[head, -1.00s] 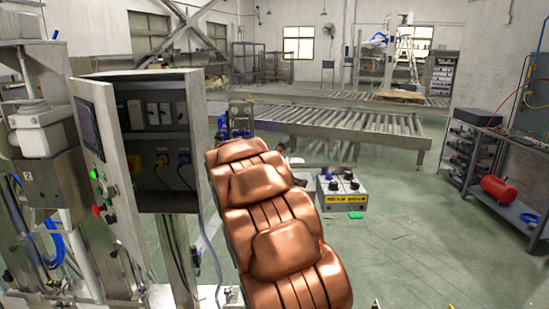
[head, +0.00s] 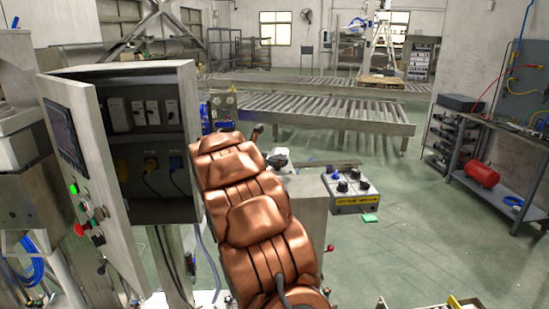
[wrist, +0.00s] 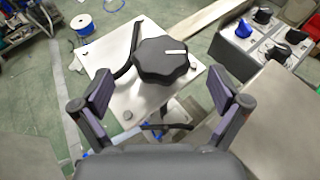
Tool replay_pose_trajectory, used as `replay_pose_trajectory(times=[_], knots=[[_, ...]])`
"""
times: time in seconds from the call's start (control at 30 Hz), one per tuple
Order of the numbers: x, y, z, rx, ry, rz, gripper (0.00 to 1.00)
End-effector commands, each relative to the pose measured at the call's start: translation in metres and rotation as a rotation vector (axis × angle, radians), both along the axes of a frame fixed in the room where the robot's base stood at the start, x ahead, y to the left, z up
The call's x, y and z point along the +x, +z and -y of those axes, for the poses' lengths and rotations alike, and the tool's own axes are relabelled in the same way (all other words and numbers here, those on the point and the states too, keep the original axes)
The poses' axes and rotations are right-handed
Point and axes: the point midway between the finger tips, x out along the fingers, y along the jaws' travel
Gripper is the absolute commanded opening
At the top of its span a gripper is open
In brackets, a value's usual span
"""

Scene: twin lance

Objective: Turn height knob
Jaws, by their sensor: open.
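A black lobed knob (wrist: 162,61) with a white line on its face is mounted on a pale bolted plate (wrist: 150,98) in the wrist view. My gripper (wrist: 160,86) is open, with a dark finger pad on the left and another on the right. The knob lies ahead of the fingers, roughly centred between them, and neither finger visibly touches it. A black rod-like handle runs by the knob's left side. In the head view my copper-coloured arm hides most of the gripper, and I cannot make out the knob there.
A control box (head: 352,195) with several small knobs stands right of my arm; it also shows in the wrist view (wrist: 262,40). An open electrical cabinet (head: 150,150) stands close on the left. A roller conveyor (head: 310,110) lies behind.

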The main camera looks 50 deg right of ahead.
Motion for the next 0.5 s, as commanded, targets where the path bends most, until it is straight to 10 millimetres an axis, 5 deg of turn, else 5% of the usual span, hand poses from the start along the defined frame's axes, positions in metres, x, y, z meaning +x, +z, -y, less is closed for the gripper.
replay_pose_trajectory(times=[0.5], knots=[[0.011,-0.017,0.044,-0.002,0.001,0.001,0.98]])
